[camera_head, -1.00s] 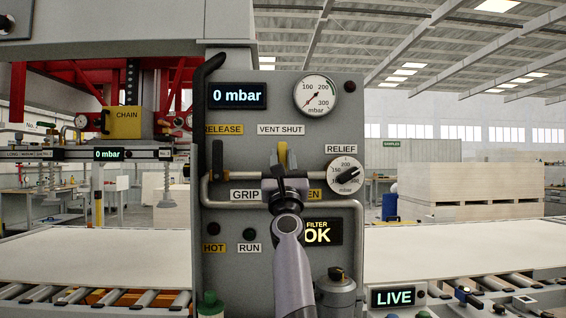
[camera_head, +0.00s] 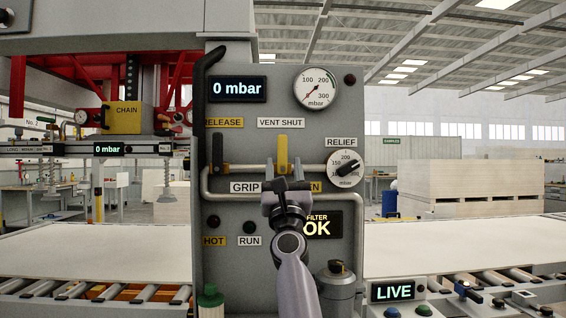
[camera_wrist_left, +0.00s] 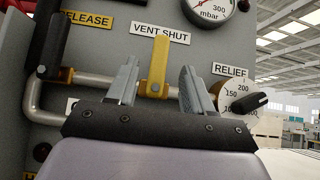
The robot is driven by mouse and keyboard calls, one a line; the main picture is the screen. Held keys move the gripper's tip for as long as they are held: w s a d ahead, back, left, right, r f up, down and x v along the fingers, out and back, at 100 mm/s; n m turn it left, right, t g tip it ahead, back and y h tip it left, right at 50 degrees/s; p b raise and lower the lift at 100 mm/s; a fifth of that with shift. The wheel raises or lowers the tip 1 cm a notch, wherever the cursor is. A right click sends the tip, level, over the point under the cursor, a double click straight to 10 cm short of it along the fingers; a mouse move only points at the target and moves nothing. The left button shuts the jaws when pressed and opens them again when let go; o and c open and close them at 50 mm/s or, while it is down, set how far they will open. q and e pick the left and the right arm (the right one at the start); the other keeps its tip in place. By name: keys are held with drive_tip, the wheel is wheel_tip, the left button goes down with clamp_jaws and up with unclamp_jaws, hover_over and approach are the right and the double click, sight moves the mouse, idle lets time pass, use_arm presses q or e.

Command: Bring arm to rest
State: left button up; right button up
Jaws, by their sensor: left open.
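My left gripper (camera_head: 286,190) is in front of the grey control panel (camera_head: 232,135), with its arm coming up from the bottom of the head view. In the left wrist view its two fingers (camera_wrist_left: 155,85) stand apart with nothing held. The yellow vent lever (camera_head: 282,155) stands upright below the VENT SHUT label; in the left wrist view this yellow lever (camera_wrist_left: 157,65) shows between and beyond the fingers. A black-handled lever (camera_head: 217,150) is to the left, below RELEASE. My right gripper is not in view.
The relief knob (camera_head: 346,168) and a dial gauge (camera_head: 316,87) are on the panel's right. A filter bowl (camera_head: 336,288) and a LIVE display (camera_head: 394,291) are low on the right. White boards (camera_head: 95,250) lie on rollers. A display (camera_head: 237,88) reads 0 mbar.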

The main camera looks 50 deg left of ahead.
use_arm(q)
drive_tip(key=shift+v, duration=0.95)
drive_tip(key=shift+f, duration=0.1)
